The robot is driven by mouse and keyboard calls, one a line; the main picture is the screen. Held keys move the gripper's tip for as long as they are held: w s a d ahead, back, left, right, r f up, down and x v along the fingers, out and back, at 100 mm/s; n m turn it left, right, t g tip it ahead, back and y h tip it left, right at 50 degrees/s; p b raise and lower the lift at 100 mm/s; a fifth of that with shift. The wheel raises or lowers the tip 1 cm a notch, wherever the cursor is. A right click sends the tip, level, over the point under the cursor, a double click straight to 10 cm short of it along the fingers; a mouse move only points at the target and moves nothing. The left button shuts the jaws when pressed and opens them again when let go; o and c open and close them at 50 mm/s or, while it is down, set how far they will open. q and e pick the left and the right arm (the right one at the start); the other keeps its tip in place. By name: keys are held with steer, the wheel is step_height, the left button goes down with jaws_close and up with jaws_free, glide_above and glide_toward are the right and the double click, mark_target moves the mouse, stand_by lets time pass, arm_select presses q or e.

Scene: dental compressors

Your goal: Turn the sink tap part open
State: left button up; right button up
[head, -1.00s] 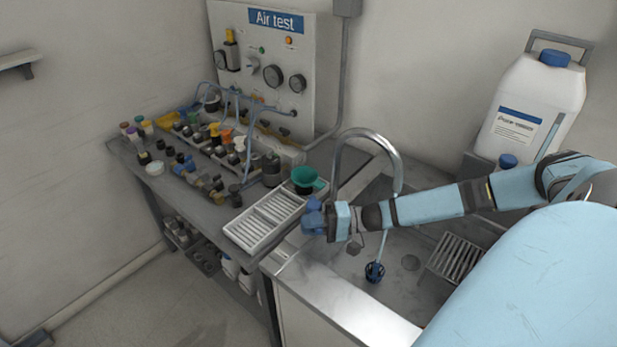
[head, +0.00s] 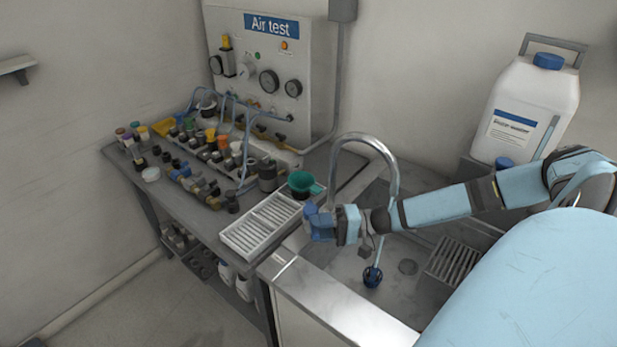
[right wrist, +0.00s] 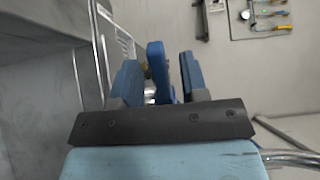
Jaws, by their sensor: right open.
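The sink tap (head: 393,170) is a tall silver gooseneck spout over the steel sink. My right gripper (head: 318,222) is at the left rim of the sink, beside the foot of the spout. In the right wrist view a blue lever (right wrist: 156,62), which looks like the tap handle, with a silver part under it, stands between the two blue fingers of the gripper (right wrist: 158,80). The fingers are open, with a gap on each side of the lever. The gripper hides the tap's base in the head view. My left gripper is not in view.
A white slatted tray (head: 262,228) and a green cup (head: 301,182) sit close left of the gripper. The bench holds many small fittings below the "Air test" panel (head: 270,75). A white jug (head: 525,105) stands behind the sink. A slatted rack (head: 458,262) lies in the sink.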

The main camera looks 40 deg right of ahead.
steer(key=v, duration=0.4)
steer(key=shift+s+d, duration=0.1)
steer(key=shift+d, duration=0.1)
steer(key=shift+a, duration=0.15)
stand_by(0.3)
